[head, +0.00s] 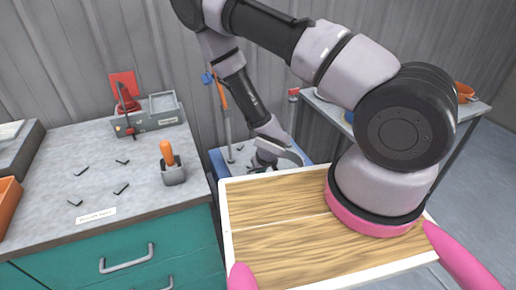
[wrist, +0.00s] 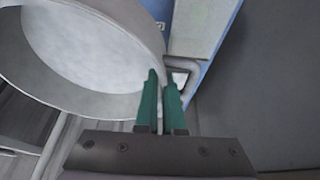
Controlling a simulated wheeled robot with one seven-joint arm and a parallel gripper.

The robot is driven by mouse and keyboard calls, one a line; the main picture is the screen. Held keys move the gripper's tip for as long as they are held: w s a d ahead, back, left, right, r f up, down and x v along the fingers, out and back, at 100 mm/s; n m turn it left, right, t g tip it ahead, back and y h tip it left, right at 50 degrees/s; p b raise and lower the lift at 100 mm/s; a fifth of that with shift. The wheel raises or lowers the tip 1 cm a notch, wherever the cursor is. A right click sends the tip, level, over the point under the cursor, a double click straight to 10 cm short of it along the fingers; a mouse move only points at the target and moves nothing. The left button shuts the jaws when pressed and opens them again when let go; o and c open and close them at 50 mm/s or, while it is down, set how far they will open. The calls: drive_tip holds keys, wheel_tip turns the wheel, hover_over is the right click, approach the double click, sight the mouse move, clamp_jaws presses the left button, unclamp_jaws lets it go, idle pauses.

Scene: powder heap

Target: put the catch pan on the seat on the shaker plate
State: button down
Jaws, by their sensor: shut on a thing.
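The catch pan (wrist: 142,30) is a large round pale-grey pan with a whitish inside, at the upper left of the wrist view. My gripper (wrist: 162,80) has two green fingers, shut on the pan's near right wall. In the head view my gripper (head: 268,160) is low behind the wooden-topped tray, over the blue shaker. A grey curved edge beside it looks like the pan, mostly hidden by my arm. The blue shaker (head: 216,160) has upright posts. Its plate and seat are mostly hidden; I cannot tell whether the pan touches the seat.
A post with an orange and blue top (head: 222,95) and a red-capped post (head: 293,96) rise beside my gripper. A grey-topped teal cabinet (head: 110,215) stands left, with a scoop holder (head: 173,175) and a scale-like device (head: 150,120). A grey table (head: 480,108) stands right.

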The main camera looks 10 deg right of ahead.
drive_tip(key=w+a, duration=0.1)
drive_tip(key=w, duration=0.4)
drive_tip(key=w+a, duration=0.1)
drive_tip(key=w, duration=0.5)
drive_tip(key=w+a, duration=0.1)
drive_tip(key=w, duration=0.5)
drive_tip(key=shift+w+a+f, duration=0.1)
drive_tip(key=shift+w+a, duration=0.1)
drive_tip(key=shift+a, duration=0.05)
drive_tip(key=shift+w+f, duration=0.15)
drive_tip(key=shift+f, duration=1.6)
drive_tip(key=shift+f, duration=0.1)
drive_tip(key=c, duration=1)
unclamp_jaws()
drive_tip(key=v, duration=1.2)
